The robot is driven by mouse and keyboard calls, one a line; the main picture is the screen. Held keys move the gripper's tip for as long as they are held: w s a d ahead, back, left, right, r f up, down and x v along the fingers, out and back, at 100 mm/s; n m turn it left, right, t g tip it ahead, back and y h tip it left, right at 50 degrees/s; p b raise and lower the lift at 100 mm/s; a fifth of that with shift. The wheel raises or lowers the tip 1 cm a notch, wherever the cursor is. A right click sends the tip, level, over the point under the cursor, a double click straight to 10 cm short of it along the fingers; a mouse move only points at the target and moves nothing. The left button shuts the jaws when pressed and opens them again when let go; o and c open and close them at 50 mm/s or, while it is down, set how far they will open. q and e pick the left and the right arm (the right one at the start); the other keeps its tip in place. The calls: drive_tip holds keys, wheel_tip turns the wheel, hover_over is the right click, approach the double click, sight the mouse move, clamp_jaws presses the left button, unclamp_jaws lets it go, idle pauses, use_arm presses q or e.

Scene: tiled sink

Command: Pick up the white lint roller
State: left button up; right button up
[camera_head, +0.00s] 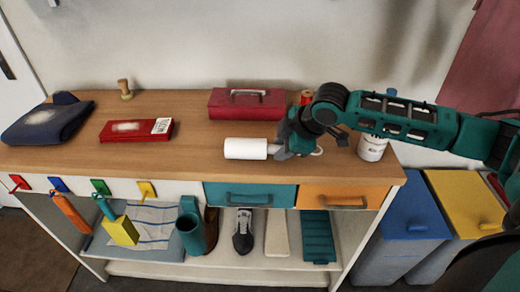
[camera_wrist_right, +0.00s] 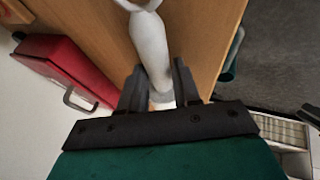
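The white lint roller (camera_head: 246,148) is at the front middle of the wooden counter, its thick white cylinder pointing left. My right gripper (camera_head: 284,150) is at its right end. In the right wrist view the white roller (camera_wrist_right: 152,48) runs between the two dark fingers of my right gripper (camera_wrist_right: 158,72). The fingers are close together and the roller fills the gap, so the gripper looks shut on it. The part between the fingers is partly hidden. I cannot tell whether the roller is clear of the counter. My left gripper is not in view.
A red toolbox (camera_head: 247,104) stands behind the roller. A red case (camera_head: 137,130) and folded dark cloth (camera_head: 45,122) lie left on the counter (camera_head: 190,165). A white canister (camera_head: 372,148) stands right, beneath my arm. Teal (camera_head: 250,195) and orange (camera_head: 340,196) drawers are below the front edge.

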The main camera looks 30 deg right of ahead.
drive_tip(key=shift+c, duration=0.4)
clamp_jaws()
drive_tip(key=shift+r, duration=0.1)
wheel_tip(320, 180, up, 20)
drive_tip(key=p, duration=0.2)
idle(0.4)
